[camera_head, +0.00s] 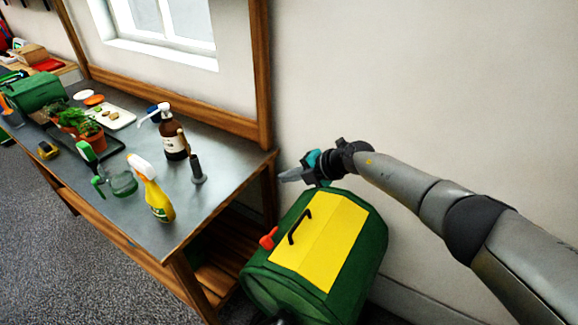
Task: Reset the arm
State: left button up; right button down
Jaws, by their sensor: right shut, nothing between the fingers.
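My right gripper (292,177) is at the end of my right arm, which comes in from the right. Its fingers are shut with nothing between them and point left. It appears above the far end of a green drum-shaped bin (368,265) with a yellow lid (322,235). The lid lies closed and has a black handle (299,227). Whether the gripper touches the bin cannot be told. My left gripper is not in view.
A workbench (120,200) stands left of the bin, against the wall. It holds a yellow spray bottle (157,200), a brown pump bottle (174,143), potted plants (92,138) and a white tray (122,119). Grey floor (60,250) lies free in front.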

jog(key=s+a+r+m+t+y, duration=0.2)
jog(key=s+a+r+m+t, duration=0.35)
jog(key=a+m+t, duration=0.35)
jog(key=s+d+f+m+g+h, duration=0.25)
jog(key=s+d+m+h, duration=0.3)
jog(key=d+m, duration=0.3)
jog(key=s+d+f+m+g+h, duration=0.1)
jog(key=s+d+f+m+h, duration=0.35)
jog(key=s+d+m, duration=0.35)
jog(key=s+d+f+m+g, duration=0.1)
jog(key=s+d+g, duration=0.25)
jog(key=s, duration=0.65)
jog(key=s+d+f+m+g, duration=0.1)
jog(key=s+d+g, duration=0.25)
jog(key=s, duration=0.65)
notch_tip(320, 180, down, 27)
jog(key=s+a+g+b, duration=0.1)
jog(key=g+b, duration=0.1)
jog(key=b, duration=0.4)
jog(key=s+d+f+b, duration=0.1)
jog(key=s+f+b, duration=0.2)
jog(key=s+f, duration=0.5)
jog(key=s+d+f+g+b, duration=0.1)
jog(key=s+f+b, duration=0.2)
jog(key=s+f, duration=0.5)
notch_tip(320, 180, down, 6)
jog(key=shift+d+r+n+h+b, duration=0.25)
jog(key=shift+d+n+h+b, duration=0.05)
jog(key=shift+d+n+b, duration=0.1)
